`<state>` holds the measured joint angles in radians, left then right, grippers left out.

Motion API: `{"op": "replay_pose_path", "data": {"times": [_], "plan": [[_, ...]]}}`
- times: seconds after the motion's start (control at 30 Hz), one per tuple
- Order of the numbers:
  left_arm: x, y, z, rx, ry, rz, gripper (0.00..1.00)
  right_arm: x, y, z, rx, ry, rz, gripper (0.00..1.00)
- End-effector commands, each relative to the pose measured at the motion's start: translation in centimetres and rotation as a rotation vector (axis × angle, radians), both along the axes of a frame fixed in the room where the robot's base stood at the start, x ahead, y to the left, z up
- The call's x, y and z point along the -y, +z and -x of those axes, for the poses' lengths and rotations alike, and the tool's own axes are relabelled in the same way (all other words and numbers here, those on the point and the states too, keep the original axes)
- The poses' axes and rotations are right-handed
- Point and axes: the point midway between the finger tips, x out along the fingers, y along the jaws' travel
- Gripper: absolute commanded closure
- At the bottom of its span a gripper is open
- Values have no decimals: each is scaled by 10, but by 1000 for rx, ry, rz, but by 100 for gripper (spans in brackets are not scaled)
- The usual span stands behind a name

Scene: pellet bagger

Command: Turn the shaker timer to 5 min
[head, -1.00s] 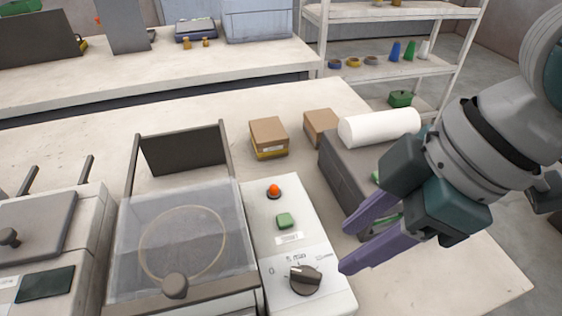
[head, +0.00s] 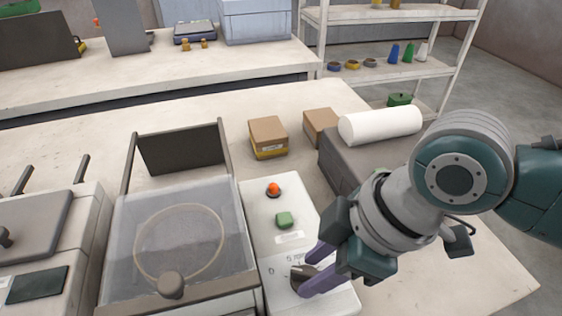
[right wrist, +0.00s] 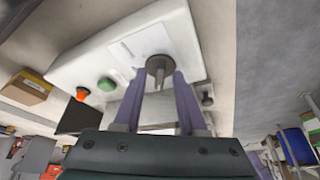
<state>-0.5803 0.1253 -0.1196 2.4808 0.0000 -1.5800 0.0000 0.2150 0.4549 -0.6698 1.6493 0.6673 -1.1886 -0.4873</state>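The shaker timer is a dark round knob (head: 299,272) on the front of the white control panel (head: 262,208). Its printed scale is mostly covered by my gripper in the head view, so I cannot read its setting. My right gripper (head: 312,268) has its purple fingers at the knob, one on each side. My left gripper is not in view.
A green button (head: 284,220) and a red-orange button (head: 273,189) sit on the panel behind the knob. The clear-lidded shaker box (head: 130,240) stands close on the left. Small cardboard boxes (head: 267,133) and a white roll (head: 380,125) lie further back.

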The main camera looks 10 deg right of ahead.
Motion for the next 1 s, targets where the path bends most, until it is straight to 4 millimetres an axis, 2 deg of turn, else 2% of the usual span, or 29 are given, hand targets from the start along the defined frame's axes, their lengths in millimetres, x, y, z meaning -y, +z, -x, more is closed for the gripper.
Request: {"op": "replay_pose_path", "data": {"times": [0.07, 0.33, 0.77, 1.0], "plan": [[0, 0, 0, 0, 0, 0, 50, 0, 0, 0, 0, 0, 0, 70], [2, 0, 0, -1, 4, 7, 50, 0, 0, 0, -1, -1, 1, 100], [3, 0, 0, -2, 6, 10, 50, 0, 0, 0, -1, -1, 1, 100], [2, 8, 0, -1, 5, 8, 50, 0, 2, 1, -3, -40, 1, 100]]}}
